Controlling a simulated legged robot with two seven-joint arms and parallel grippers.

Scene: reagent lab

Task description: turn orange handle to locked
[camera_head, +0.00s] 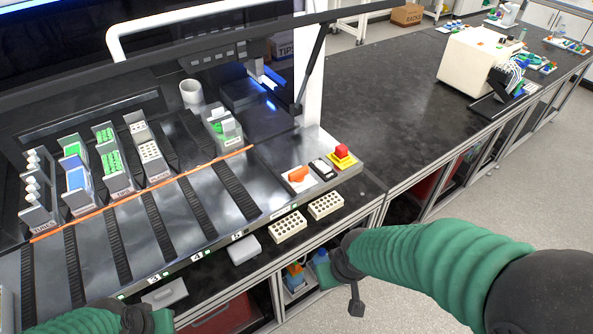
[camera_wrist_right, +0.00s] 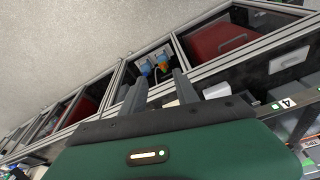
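The orange handle (camera_head: 298,174) sits on a pale plate at the front right of the machine's deck. It lies slanted, and its lock markings are too small to read. My right gripper (camera_head: 350,280) hangs in front of the bench, below and to the right of the handle, touching nothing. In the right wrist view its two fingers (camera_wrist_right: 158,88) are apart with nothing held between them; the handle is not in that view. My left gripper (camera_head: 138,318) is at the bottom left edge of the head view, far from the handle, with its fingers not clearly visible.
Two white perforated racks (camera_head: 288,227) lie on the ledge below. A thin dark strut (camera_head: 313,68) rises behind. The bench to the right (camera_head: 385,110) is mostly clear.

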